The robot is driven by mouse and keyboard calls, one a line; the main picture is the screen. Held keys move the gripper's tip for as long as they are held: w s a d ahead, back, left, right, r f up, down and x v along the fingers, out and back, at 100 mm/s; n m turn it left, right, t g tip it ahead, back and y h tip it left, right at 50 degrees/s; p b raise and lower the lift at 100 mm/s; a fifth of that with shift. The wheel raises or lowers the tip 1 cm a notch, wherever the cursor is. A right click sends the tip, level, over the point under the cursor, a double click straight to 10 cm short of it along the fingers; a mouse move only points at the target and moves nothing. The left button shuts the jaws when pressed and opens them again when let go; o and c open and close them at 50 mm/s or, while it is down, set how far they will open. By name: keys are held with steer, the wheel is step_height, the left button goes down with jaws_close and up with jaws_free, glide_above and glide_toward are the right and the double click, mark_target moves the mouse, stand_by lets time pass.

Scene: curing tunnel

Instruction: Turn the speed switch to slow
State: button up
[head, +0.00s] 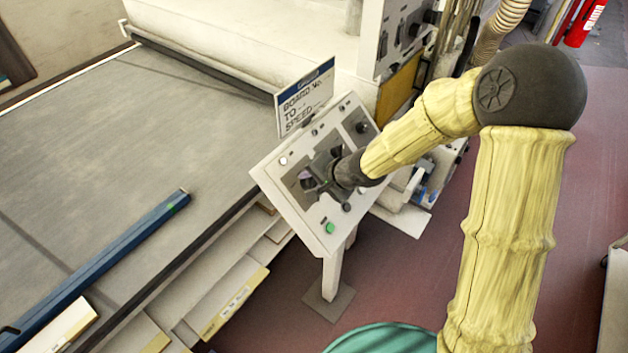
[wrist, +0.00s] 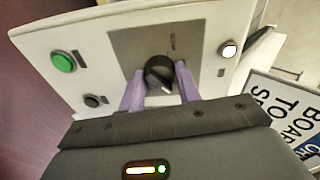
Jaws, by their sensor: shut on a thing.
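The speed switch is a black rotary knob (wrist: 158,75) on a grey plate in the middle of the white control panel's face in the wrist view. My gripper (wrist: 158,88) is shut on the knob, with one purple finger on each side of it. A small mark shows on the plate beyond the knob; its wording is too small to read. In the head view the control panel (head: 275,173) stands on a post, and my gripper (head: 315,180) is at its middle, largely covering the knob.
A green button (wrist: 63,61), a small black knob (wrist: 95,100) and a white button (wrist: 228,50) flank the plate. Another black knob (head: 362,127) sits at the panel's upper right. A sign (head: 305,97) stands behind the panel. A wide grey conveyor bed (head: 120,130) lies to the left.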

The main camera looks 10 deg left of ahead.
steer(key=n+b, duration=0.1)
steer(key=n, duration=0.5)
steer(key=shift+s+f, duration=0.1)
steer(key=shift+f, duration=0.05)
steer(key=n, duration=0.5)
steer(key=shift+d+t+y+b, duration=0.15)
steer(key=shift+t+y+b, duration=0.15)
steer(key=shift+y+b, duration=0.1)
steer(key=n, duration=0.6)
steer(key=shift+f+y+b, duration=0.1)
steer(key=shift+y+b, duration=0.2)
steer(key=shift+b, duration=0.05)
steer(key=n, duration=0.5)
steer(key=o, duration=1)
steer(key=shift+c, duration=0.2)
